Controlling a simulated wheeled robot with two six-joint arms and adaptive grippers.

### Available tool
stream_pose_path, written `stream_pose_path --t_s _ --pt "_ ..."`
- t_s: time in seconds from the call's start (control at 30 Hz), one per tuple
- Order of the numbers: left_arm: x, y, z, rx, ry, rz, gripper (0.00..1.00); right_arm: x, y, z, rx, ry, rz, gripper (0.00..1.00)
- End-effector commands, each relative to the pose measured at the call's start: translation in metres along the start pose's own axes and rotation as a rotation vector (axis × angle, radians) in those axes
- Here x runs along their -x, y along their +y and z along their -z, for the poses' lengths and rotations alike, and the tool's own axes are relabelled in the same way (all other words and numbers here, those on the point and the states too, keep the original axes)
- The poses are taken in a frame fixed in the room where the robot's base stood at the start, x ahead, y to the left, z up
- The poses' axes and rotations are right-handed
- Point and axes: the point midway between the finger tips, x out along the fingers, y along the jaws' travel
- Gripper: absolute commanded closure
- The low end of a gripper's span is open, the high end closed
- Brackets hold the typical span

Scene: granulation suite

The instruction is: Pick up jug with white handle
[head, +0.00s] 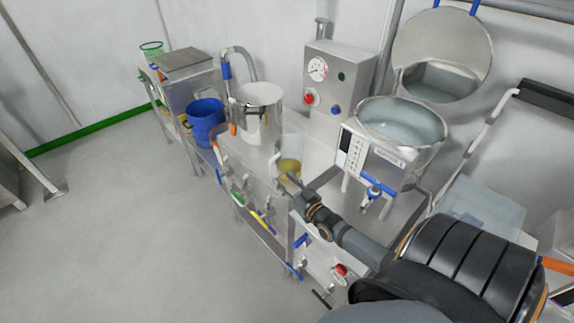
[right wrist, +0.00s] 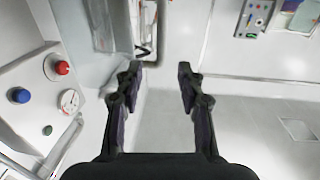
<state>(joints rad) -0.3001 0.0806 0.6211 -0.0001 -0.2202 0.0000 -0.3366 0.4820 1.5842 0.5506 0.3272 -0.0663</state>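My left gripper is not in view.
A steel pot (head: 259,112) and a blue bucket (head: 206,122) stand left of the jug. The control cabinet (head: 338,85) with gauge and buttons is behind it. A steel vessel (head: 401,128) with a raised lid is at right. The floor at left is clear.

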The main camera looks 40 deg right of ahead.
Motion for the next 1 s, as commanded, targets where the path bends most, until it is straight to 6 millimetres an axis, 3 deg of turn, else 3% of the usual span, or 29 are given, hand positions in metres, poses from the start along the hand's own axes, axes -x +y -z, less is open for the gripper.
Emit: stream_pose_path --t_s 0.03,0.1,0.37,0.7,0.93,1.0 --pt "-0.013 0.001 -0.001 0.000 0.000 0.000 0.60 -0.010 0.000 -0.006 0.000 0.005 0.000 0.61" --pt "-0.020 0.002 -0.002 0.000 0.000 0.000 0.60 -0.022 0.000 -0.006 0.001 0.004 0.000 0.61" --pt "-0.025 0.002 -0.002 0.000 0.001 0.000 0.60 -0.036 -0.001 -0.001 0.000 0.000 0.001 0.61" --pt "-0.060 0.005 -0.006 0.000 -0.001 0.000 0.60 -0.084 -0.002 0.001 0.001 0.001 0.001 0.61" --pt "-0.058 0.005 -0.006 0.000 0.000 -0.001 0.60 -0.087 -0.002 0.004 0.001 -0.002 0.001 0.61" --pt "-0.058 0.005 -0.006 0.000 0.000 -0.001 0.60 -0.086 -0.002 0.004 0.001 -0.002 0.001 0.68"
